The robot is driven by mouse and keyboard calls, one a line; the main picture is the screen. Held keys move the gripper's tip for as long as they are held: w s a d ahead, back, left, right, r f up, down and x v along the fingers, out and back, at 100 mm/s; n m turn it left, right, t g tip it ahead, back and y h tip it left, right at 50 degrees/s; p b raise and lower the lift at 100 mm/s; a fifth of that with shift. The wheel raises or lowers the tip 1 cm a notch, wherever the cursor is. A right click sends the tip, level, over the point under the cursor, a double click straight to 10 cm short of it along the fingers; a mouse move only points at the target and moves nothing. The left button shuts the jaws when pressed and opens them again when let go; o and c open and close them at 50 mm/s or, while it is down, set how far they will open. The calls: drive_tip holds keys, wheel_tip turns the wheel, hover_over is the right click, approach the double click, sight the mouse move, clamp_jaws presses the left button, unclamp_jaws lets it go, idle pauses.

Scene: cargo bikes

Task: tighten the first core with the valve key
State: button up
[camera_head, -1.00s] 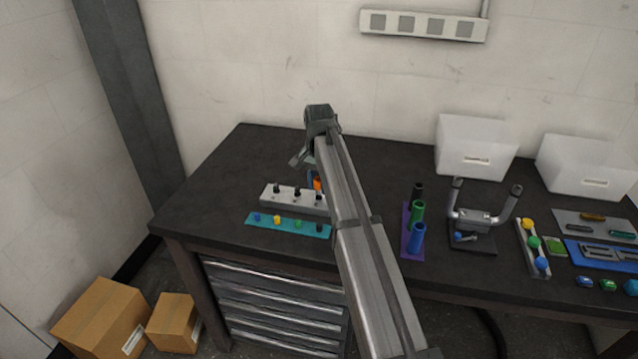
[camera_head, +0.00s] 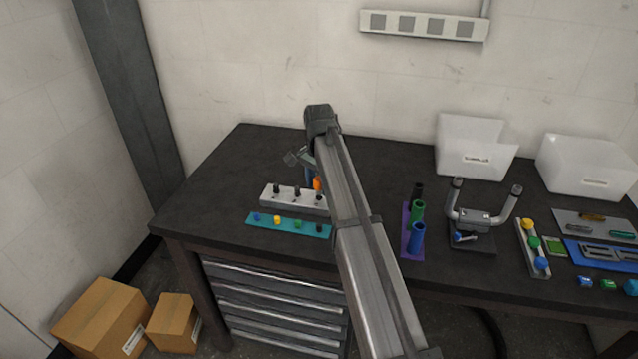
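A pale grey block (camera_head: 285,202) stands on the left part of the dark bench, with several small dark upright pieces (camera_head: 277,188) along its top that look like the valve cores. My gripper (camera_head: 298,157) is just behind and above the block, partly hidden by my own arm. Whether its fingers are open or shut cannot be made out. A small orange piece (camera_head: 317,184) shows beside my arm, behind the right part of the block. It may be the valve key, but my arm covers most of that spot, and I cannot tell if it is held.
A teal strip (camera_head: 265,227) with several coloured caps lies in front of the block. Right of my arm are a purple rack (camera_head: 405,243) with blue, green and black cylinders, a handlebar stand (camera_head: 474,238) and white bins (camera_head: 476,150). The bench's left end is clear.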

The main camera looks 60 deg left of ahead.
drive_tip(key=shift+o, duration=0.2)
drive_tip(key=n, duration=1.2)
clamp_jaws()
drive_tip(key=shift+m, duration=1.7)
drive_tip(key=shift+r, duration=3.5)
